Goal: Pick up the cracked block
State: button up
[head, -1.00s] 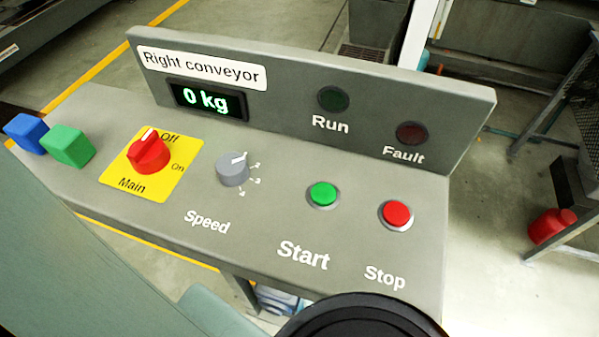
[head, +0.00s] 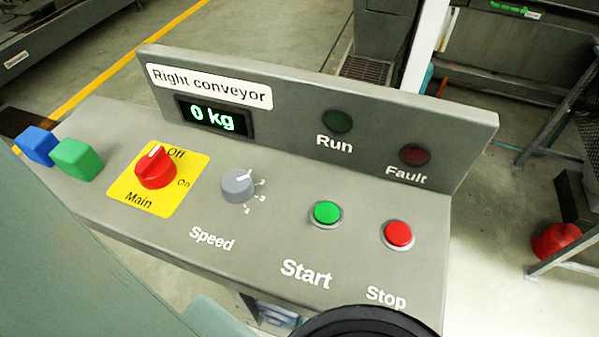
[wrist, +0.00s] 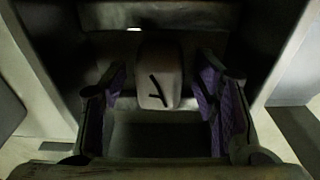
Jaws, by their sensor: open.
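A greyish-brown block (wrist: 158,72) with a dark, branching crack mark on its face shows in the middle of the wrist view, in dim light. My gripper (wrist: 162,100) is open, with one purple-padded finger at the left of the block and one at the right. Gaps show between the pads and the block. I cannot tell how far the block lies beyond the fingertips. Neither the cracked block nor my gripper shows in the head view.
In the head view, a grey control panel (head: 300,255) marked "Right conveyor" reads 0 kg. In the wrist view, dark walls surround the block, with paler surfaces at both sides.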

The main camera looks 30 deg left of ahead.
jog(key=shift+c, duration=0.2)
jog(key=c, duration=1.2)
